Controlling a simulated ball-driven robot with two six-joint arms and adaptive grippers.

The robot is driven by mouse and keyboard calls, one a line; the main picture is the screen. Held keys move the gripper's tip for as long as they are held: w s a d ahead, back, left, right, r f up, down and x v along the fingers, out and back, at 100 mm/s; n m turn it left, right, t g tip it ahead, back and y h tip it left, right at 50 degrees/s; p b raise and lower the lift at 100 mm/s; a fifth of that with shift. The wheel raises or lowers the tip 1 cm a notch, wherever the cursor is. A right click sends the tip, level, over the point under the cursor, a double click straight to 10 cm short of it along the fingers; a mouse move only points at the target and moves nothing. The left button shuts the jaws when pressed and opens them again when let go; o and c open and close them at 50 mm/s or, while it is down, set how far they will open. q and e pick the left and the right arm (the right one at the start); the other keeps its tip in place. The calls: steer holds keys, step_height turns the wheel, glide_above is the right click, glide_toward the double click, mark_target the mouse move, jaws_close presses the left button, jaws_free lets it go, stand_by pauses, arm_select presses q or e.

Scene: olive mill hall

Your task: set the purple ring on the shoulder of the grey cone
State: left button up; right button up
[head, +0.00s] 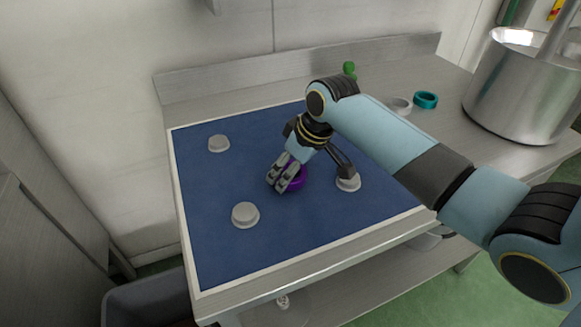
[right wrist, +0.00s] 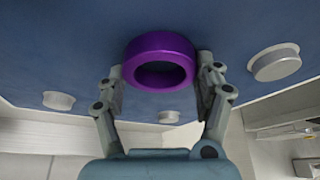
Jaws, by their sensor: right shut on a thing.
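The purple ring (head: 297,180) is between the fingers of my right gripper (head: 281,178), over the middle of the blue mat. In the right wrist view the purple ring (right wrist: 160,62) sits between the two fingertips (right wrist: 162,82), its hole empty. I cannot tell its height above the mat. Three short grey pieces with flared bases stand on the mat: one at the back left (head: 218,144), one at the front left (head: 245,215), and one to the right (head: 348,183), partly behind my arm. I cannot tell which is the grey cone. The ring touches none of them.
The blue mat (head: 205,245) has a pale raised rim and lies on a steel table. A teal ring (head: 426,100), a grey ring (head: 400,106), a green object (head: 349,69) and a large steel pot (head: 520,90) stand behind it. The mat's left part is mostly free.

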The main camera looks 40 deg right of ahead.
arm_select(q)
steer(key=shift+s, duration=0.4)
arm_select(e)
steer(key=shift+f, duration=0.15)
steer(key=o, duration=1.4)
